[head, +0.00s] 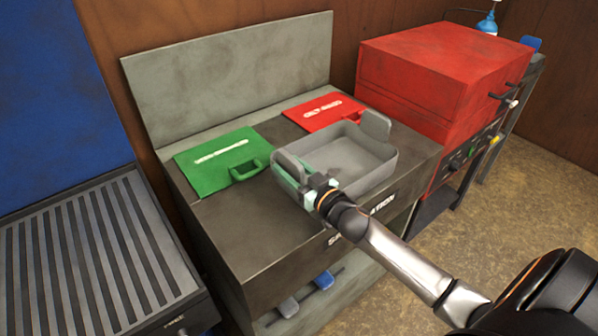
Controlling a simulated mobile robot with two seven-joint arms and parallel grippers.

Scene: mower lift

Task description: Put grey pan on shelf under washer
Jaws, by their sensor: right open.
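The grey pan (353,160) is a rectangular open tray with raised end tabs. It sits upright on the dark station top (262,222), near its right side, and looks empty. My right gripper (303,178) is at the pan's left end, by the near left corner and its tab. Its jaws are open; whether the fingers touch the pan wall is hard to tell. The red cabinet (440,70), likely the washer, stands to the right. A dark low shelf (436,212) shows partly beneath it. My left gripper is out of view.
Blue and grey pedals (324,281) are low on the station's front. A slatted grate (90,258) stands at left. Open floor (535,195) lies at right.

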